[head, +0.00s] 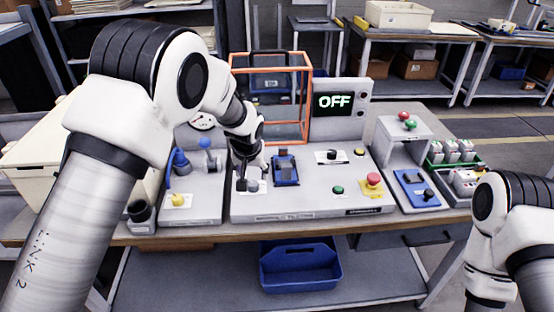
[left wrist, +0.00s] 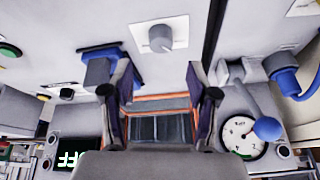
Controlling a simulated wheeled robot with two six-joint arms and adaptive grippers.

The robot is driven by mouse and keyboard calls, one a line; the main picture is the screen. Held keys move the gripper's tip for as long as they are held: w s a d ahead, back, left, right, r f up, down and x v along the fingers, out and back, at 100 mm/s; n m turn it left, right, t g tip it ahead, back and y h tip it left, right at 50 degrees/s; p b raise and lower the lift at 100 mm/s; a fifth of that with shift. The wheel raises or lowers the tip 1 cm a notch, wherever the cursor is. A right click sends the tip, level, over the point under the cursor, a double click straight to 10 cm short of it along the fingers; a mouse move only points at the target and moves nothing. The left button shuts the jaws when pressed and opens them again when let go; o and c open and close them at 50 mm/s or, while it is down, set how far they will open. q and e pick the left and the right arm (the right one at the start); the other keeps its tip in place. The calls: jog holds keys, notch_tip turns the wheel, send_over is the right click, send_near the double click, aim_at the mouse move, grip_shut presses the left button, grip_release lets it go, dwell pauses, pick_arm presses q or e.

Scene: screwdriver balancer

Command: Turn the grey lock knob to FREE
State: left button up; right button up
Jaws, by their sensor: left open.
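The grey lock knob (left wrist: 160,38) is a round knob on a white plate, seen in the left wrist view ahead of my left gripper and roughly centred between its fingers. Any position marks around it are too small to read. In the head view, my left gripper (head: 247,186) points down over the white plate (head: 262,188) on the front left of the grey console, and it covers the knob there. The fingers of my left gripper (left wrist: 160,92) are spread apart with nothing between them. My right arm shows at the right edge, but its gripper is out of view.
A blue clamp-like part (head: 285,167) stands right of the left gripper. Further right are a black switch (head: 332,156), a green button (head: 338,190) and a red mushroom button (head: 373,180). A display (head: 334,101) reads OFF. An orange frame (head: 306,100) stands behind; blue-handled valves (head: 181,160) stand left.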

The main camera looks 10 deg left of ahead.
aim_at(254, 182)
pick_arm(q)
jog(key=shift+w+d+r, duration=0.1)
jog(key=shift+w+r, duration=0.1)
jog(key=shift+w, duration=0.2)
jog(key=shift+s+f, duration=0.2)
jog(key=shift+f, duration=0.1)
jog(key=p+x, duration=0.1)
jog(key=x, duration=0.5)
jog(key=shift+f, duration=0.25)
jog(key=shift+s+r, duration=0.15)
jog(key=shift+s, duration=0.05)
jog(key=shift+r, duration=0.1)
jog(key=shift+c, duration=1.4)
grip_shut()
